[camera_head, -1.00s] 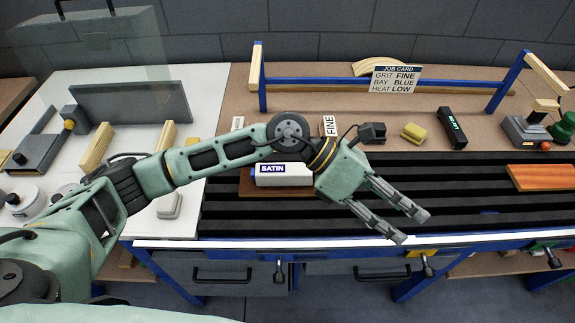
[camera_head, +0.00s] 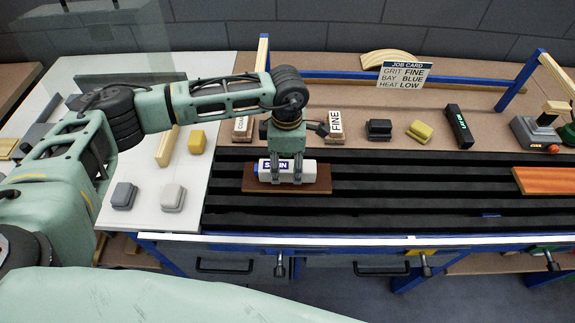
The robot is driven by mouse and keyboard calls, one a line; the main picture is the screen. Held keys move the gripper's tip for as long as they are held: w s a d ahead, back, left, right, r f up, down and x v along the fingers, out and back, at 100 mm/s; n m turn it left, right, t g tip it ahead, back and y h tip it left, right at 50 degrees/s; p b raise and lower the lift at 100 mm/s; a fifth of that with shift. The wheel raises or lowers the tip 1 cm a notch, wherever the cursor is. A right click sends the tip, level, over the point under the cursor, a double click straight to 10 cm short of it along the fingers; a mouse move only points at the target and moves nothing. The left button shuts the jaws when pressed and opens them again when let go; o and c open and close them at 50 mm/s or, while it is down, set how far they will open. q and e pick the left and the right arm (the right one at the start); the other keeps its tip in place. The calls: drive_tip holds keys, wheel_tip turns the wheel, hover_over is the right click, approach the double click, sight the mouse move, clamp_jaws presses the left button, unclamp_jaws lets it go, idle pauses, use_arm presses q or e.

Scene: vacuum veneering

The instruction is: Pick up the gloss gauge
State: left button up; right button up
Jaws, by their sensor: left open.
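The gloss gauge is most likely the white block with a blue end and a "SATIN" label (camera_head: 309,172). It lies on a brown wooden board (camera_head: 255,186) on the black slatted bed. My left gripper (camera_head: 287,180) points down over the block, its two fingers apart and in front of its near face, partly covering the label. The fingers are open; I cannot tell whether they touch it. My right gripper is not in view.
Behind stand a "FINE" block (camera_head: 335,125), a dark block (camera_head: 379,129), a yellow block (camera_head: 420,131) and a black labelled bar (camera_head: 459,126). A job card (camera_head: 401,75) hangs on the blue rail. An orange board (camera_head: 545,180) lies right. The slatted bed (camera_head: 420,190) is clear between.

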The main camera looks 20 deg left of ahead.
use_arm(q)
drive_tip(key=shift+f, duration=1.2)
drive_tip(key=shift+d, duration=0.1)
drive_tip(key=c, duration=1.4)
drive_tip(key=shift+o, duration=0.2)
drive_tip(key=shift+r, duration=0.1)
